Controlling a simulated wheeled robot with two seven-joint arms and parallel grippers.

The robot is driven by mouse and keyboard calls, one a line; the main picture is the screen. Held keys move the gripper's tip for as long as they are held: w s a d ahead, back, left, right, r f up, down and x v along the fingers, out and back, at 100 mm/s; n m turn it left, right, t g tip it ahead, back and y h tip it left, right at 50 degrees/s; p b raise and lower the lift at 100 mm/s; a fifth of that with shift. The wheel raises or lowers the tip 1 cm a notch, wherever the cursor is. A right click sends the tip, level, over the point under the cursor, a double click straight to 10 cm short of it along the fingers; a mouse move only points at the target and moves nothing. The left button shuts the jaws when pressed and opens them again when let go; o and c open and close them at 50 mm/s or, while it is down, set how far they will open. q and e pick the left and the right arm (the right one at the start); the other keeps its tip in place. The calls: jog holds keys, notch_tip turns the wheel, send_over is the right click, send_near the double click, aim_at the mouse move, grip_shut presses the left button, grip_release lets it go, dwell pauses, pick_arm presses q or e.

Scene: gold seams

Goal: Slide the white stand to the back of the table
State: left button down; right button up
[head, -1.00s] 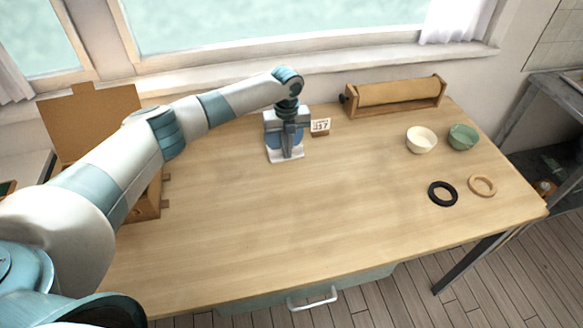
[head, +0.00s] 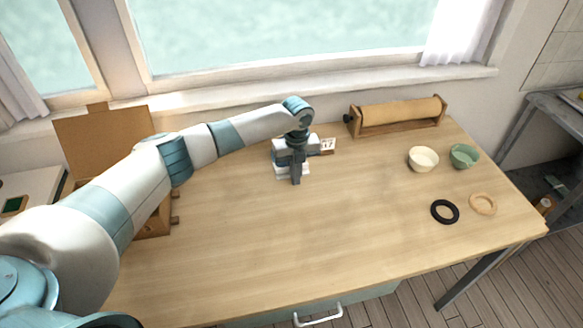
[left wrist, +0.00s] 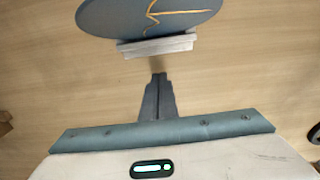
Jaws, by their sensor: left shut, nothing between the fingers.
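The white stand (head: 283,174) is toward the back of the table, left of the calendar card, and holds a dark blue plate. My left gripper (head: 296,183) hides much of it in the head view. In the left wrist view, the white stand (left wrist: 158,46) shows as a pale ledge under the blue plate (left wrist: 150,14), which has gold seams. My left gripper (left wrist: 158,76) is shut and empty, its fingers pointing toward the stand's ledge with some bare table showing between. My right gripper is not in view.
A calendar card (head: 327,146) stands close right of the stand. A wooden paper-roll holder (head: 400,116), a cream bowl (head: 423,158), a green bowl (head: 464,156), a black ring (head: 445,211) and a tan ring (head: 483,204) are farther right. The table's front middle (head: 300,240) is clear.

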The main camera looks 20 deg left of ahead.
pick_arm(q)
notch_tip(320, 180, up, 10)
jog(key=b, duration=0.3)
dwell(0.5)
